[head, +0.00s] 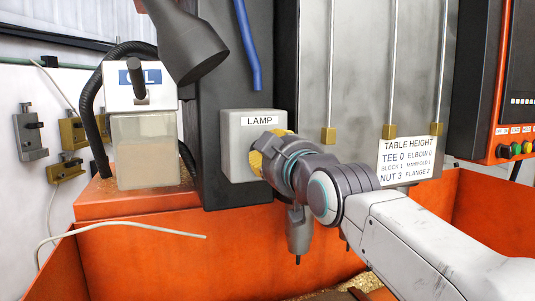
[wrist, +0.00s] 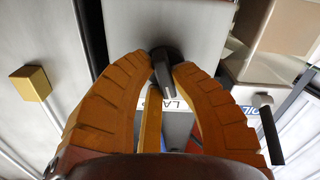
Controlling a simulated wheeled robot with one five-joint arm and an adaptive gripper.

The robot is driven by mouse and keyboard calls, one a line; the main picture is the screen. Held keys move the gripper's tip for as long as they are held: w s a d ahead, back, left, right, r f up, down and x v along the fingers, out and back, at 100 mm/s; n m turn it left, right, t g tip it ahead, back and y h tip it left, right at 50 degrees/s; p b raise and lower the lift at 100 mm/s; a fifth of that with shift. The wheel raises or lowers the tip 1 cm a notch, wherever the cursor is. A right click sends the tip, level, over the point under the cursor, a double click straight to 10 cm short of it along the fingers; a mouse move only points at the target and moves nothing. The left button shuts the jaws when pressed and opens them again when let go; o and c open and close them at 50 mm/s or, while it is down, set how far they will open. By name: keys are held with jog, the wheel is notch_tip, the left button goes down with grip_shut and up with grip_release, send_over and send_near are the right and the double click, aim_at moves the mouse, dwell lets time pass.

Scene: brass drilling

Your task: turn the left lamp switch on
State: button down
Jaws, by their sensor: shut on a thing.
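The grey lamp box (head: 236,150) with a LAMP label (head: 259,120) is fixed to a dark column at the middle of the head view. Its dark switch lever (wrist: 165,72) shows in the wrist view, standing out from the grey box face (wrist: 165,25). My gripper (head: 262,152) is at the front of the box in the head view and hides the switch there. In the wrist view the orange fingers of my gripper (wrist: 165,68) are closed in on both sides of the lever, shut on it. I cannot tell whether the switch is on or off.
An OIL box (head: 141,88) with a black lever stands on a reservoir left of the lamp box. A dark lamp head (head: 195,50) hangs above it. A TABLE HEIGHT sign (head: 407,160) and a control panel (head: 515,130) are to the right. Orange tray walls (head: 180,255) lie below.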

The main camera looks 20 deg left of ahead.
jog(key=m+b, duration=0.1)
jog(key=m, duration=0.4)
jog(key=shift+f+m, duration=0.1)
jog(key=shift+m, duration=0.2)
jog(key=shift+f+m+b, duration=0.1)
jog(key=shift+m+b, duration=0.35)
jog(key=shift+m, duration=1.65)
jog(key=c, duration=1.1)
grip_release()
jog(key=shift+o, duration=0.2)
jog(key=v, duration=1.2)
